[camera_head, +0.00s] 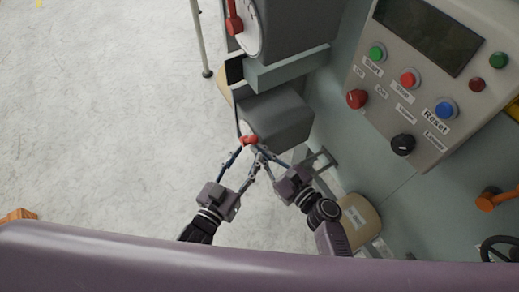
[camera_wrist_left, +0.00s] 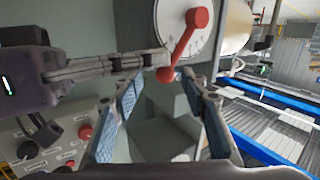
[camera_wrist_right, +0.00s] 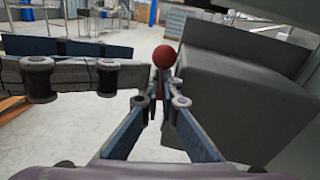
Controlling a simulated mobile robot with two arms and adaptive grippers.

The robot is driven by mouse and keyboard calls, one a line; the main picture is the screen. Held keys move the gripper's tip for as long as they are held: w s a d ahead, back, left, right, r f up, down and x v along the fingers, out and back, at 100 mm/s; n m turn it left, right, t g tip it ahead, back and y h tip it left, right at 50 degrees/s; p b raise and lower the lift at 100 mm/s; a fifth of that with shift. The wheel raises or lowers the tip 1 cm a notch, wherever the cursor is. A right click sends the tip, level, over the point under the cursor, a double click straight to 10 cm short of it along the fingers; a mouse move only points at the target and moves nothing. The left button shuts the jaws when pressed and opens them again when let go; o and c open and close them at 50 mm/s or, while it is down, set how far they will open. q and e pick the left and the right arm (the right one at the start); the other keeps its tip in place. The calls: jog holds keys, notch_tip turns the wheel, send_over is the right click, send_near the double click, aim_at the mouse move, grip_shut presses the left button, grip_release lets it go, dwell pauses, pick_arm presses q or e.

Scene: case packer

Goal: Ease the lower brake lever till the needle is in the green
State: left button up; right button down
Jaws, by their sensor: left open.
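The lower brake lever (camera_head: 248,140) is a short red handle by the grey housing (camera_head: 280,118) in the head view. A red ball knob (camera_wrist_right: 163,57) stands just beyond my right fingertips in the right wrist view. My left gripper (camera_head: 251,153) is open, its fingertips close to the lever. In the left wrist view, a red knob (camera_wrist_left: 165,74) appears between its fingers. My right gripper (camera_head: 264,151) reaches the same spot from the right; its fingers are narrow around the stem, and contact is unclear. The white dial (camera_wrist_left: 183,42) shows partly; I cannot make out its needle or green zone.
An upper red lever (camera_head: 234,22) is on the dial unit above. The control panel (camera_head: 432,112) with buttons, knobs and a dark screen is at the right. The floor at the left is open.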

pick_arm(q)
jog(key=s+a+f+g+y, duration=0.1)
jog(key=s+a+f+g, duration=0.2)
jog(key=f, duration=0.6)
jog(key=s+a+f+g+y, duration=0.1)
jog(key=s+a+f, duration=0.1)
jog(key=s+f, duration=0.5)
jog(key=s+a+f+g+y, duration=0.2)
jog(key=a+f, duration=0.1)
jog(key=f, duration=0.9)
jog(key=s+a+f+g+y, duration=0.1)
jog(key=s+a+f+g, duration=0.3)
jog(key=s+f, duration=0.5)
jog(key=s+a+f+n+g+y, duration=0.1)
jog(key=s+a+f+g, duration=0.3)
jog(key=s+f, duration=0.5)
jog(key=s+g, duration=0.1)
jog(key=s, duration=0.6)
pick_arm(e)
jog(key=v, duration=1.2)
jog(key=shift+d, duration=0.1)
